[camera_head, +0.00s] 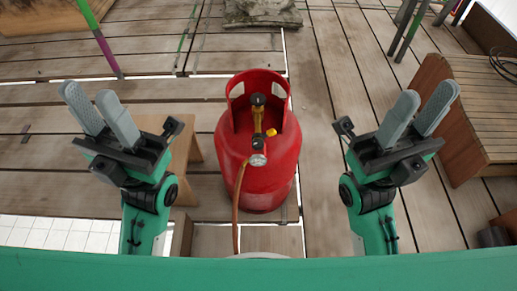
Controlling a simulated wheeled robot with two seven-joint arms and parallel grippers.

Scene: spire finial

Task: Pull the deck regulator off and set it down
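A red gas cylinder (228,150) stands upright on the wooden deck in the middle of the view. Its collar surrounds a brass valve (258,117) with a dark knob on top. The regulator (257,159), with a round pale gauge face, sits at the front of the valve, and an orange-brown hose (237,205) runs down from it. My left gripper (97,105) is to the left of the cylinder, empty, its two grey fingers a little apart. My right gripper (422,110) is to the right of the cylinder, also empty with its fingers apart. Neither touches the cylinder.
A low wooden stool or bench (183,150) stands just left of the cylinder, partly behind my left gripper. A slatted wooden bench (480,100) is at the right. A stone block (262,13) lies at the back. Bare deck (335,80) lies right of the cylinder.

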